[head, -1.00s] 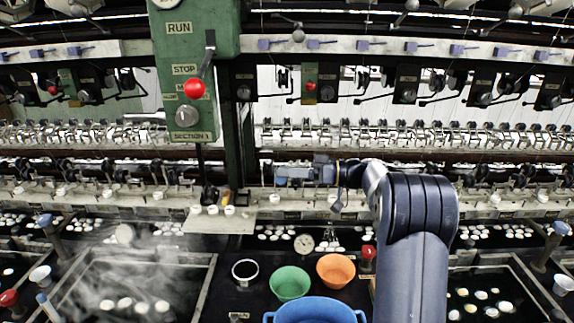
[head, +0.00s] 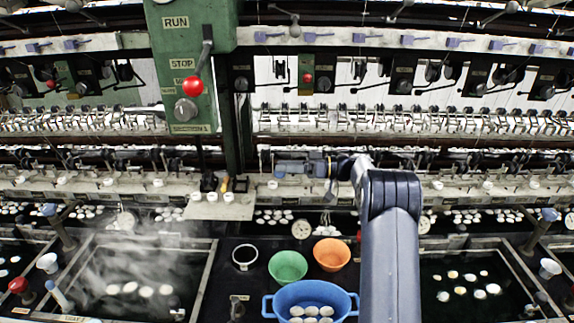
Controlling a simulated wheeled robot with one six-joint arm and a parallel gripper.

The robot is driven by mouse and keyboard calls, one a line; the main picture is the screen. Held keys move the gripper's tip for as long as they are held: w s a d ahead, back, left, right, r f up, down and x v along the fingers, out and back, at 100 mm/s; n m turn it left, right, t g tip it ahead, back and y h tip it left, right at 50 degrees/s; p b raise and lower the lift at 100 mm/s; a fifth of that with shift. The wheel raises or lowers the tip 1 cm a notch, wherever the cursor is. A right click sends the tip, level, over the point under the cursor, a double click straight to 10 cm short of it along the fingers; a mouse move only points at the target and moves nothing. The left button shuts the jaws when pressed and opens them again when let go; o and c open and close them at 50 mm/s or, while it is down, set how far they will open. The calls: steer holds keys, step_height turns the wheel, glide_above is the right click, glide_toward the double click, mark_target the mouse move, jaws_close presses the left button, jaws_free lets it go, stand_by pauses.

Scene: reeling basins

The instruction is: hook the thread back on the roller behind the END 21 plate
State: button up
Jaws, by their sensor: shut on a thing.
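My gripper (head: 279,168) is at the left end of my arm, in front of the long pale rail of the reeling machine, just right of the green post. Its fingers are small and dark here, and they are closed. The thread in them is too fine to make out. The END 21 plate and its roller cannot be picked out; the small plates along the rail are too small to read. A row of reeling fittings (head: 400,119) runs behind and above the gripper.
Below stand a blue tub (head: 345,302) with cocoons, a green bowl (head: 288,266) and an orange bowl (head: 331,254). Basins flank them; the left one (head: 211,262) steams.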

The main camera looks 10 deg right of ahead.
stand_by(0.4)
steer(key=s+a+r+b, duration=0.1)
steer(key=s+r+b, duration=0.3)
steer(key=s, duration=0.3)
steer(key=shift+a+b, duration=0.2)
steer(key=shift+b, duration=0.3)
